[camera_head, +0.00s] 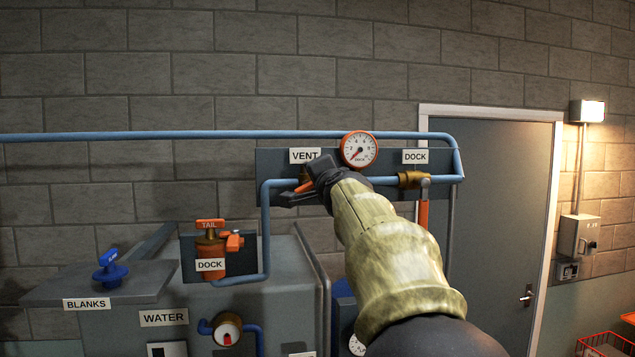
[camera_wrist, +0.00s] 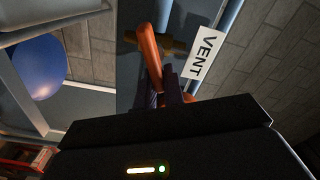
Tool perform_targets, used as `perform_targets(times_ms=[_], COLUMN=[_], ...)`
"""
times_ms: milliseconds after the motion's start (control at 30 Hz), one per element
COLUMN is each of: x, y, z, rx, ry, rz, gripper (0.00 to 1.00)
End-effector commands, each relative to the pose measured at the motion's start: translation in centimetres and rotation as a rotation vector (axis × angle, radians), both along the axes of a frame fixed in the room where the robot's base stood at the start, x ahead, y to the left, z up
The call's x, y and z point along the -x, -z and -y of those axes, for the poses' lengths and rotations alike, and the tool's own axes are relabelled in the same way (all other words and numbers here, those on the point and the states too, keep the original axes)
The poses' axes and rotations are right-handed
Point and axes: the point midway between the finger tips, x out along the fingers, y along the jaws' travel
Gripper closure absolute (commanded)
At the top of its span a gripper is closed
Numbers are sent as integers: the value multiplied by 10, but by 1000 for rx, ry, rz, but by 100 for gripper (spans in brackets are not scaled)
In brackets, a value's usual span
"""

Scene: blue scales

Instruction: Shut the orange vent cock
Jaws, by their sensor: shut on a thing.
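The orange vent cock lever (camera_head: 303,187) is under the VENT label (camera_head: 304,155) on the wall panel's blue pipe. My gripper (camera_head: 308,192) is at the lever and covers much of the cock. In the wrist view the orange lever (camera_wrist: 149,48) runs down between my dark fingers (camera_wrist: 168,92), which are shut on it. The brass cock body (camera_wrist: 172,44) shows behind the lever, beside the VENT label (camera_wrist: 202,54). The lever's exact angle to the pipe is hard to tell.
A round gauge (camera_head: 359,149) is just above my wrist. The DOCK cock (camera_head: 411,180), with its orange handle (camera_head: 423,214) hanging down, is to the right. A TAIL/DOCK fitting (camera_head: 211,255) and a blue BLANKS knob (camera_head: 110,268) are lower left. A grey door (camera_head: 492,190) is at right.

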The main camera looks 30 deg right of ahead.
Motion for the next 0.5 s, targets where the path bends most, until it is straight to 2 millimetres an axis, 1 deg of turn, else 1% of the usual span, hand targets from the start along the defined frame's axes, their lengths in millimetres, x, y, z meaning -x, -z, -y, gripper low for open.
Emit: perform_targets(times_ms=[300, 500], x=[0, 0], y=[9, 13], z=[2, 2], rx=[-268, -383], ry=[-1, -1], rz=[75, 108], gripper=[100, 100])
